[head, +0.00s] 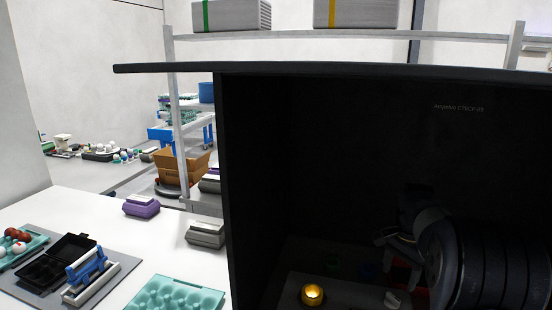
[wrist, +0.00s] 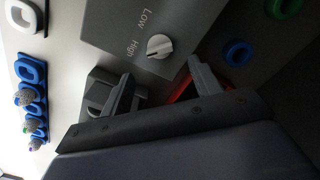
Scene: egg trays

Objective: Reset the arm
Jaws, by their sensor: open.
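My gripper (head: 396,262) is inside the dark box (head: 300,140) at the right of the head view, low over its floor. In the wrist view my gripper (wrist: 162,76) has its two fingers spread apart, with nothing held between them. A grey panel with a white knob (wrist: 160,46) marked "Low" and "High" lies just beyond the fingers. The shadow in the box hides much of my gripper in the head view.
Outside, a teal egg tray (head: 175,294), a black open case (head: 55,262) and a purple box (head: 141,205) are on the white table.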

